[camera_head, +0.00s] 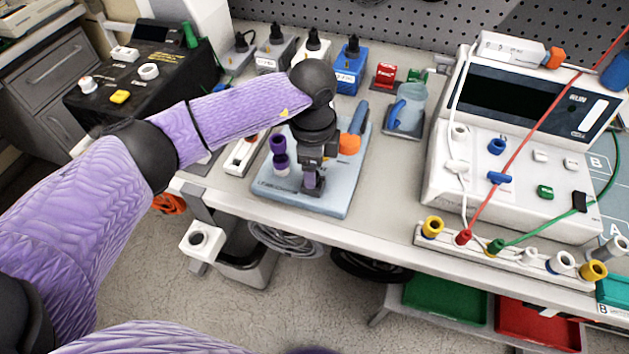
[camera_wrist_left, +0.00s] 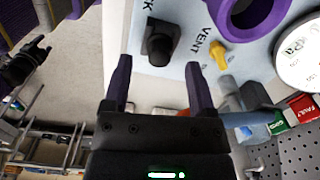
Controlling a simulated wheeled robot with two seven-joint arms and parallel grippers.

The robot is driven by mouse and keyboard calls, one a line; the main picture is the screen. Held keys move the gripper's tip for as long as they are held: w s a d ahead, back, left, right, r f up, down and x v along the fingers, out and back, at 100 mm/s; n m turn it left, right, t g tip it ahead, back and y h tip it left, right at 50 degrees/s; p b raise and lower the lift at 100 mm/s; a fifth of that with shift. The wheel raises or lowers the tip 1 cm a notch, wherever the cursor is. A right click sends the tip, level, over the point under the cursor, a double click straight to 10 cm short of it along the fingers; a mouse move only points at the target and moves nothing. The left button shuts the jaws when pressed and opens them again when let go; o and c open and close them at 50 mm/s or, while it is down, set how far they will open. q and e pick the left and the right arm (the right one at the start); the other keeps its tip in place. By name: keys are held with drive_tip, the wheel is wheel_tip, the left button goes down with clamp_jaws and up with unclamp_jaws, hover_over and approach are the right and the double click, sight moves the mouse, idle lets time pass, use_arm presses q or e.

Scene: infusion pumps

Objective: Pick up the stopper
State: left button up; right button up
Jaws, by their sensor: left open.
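My left gripper (camera_head: 313,184) is open and points down over the light blue tray (camera_head: 336,206) on the bench. In the left wrist view, its two dark fingers (camera_wrist_left: 158,68) are spread, with a black knob-like stopper (camera_wrist_left: 158,46) showing between and beyond their tips. The stopper sits on the tray's pale blue surface beside partly cut-off black lettering. The fingers do not visibly grip it, and I cannot tell the height left between them. In the head view the gripper hides the stopper.
A yellow vent piece (camera_wrist_left: 218,54) and a purple ring (camera_wrist_left: 233,25) are close to the right finger. An orange knob (camera_head: 349,144) and purple stacked parts (camera_head: 279,155) flank the gripper. The white pump (camera_head: 515,150) stands right, a black box (camera_head: 150,70) left.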

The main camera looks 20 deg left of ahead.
use_arm(q)
wheel_tip(320, 180, down, 2)
clamp_jaws()
idle(0.3)
drive_tip(key=shift+r, duration=0.1)
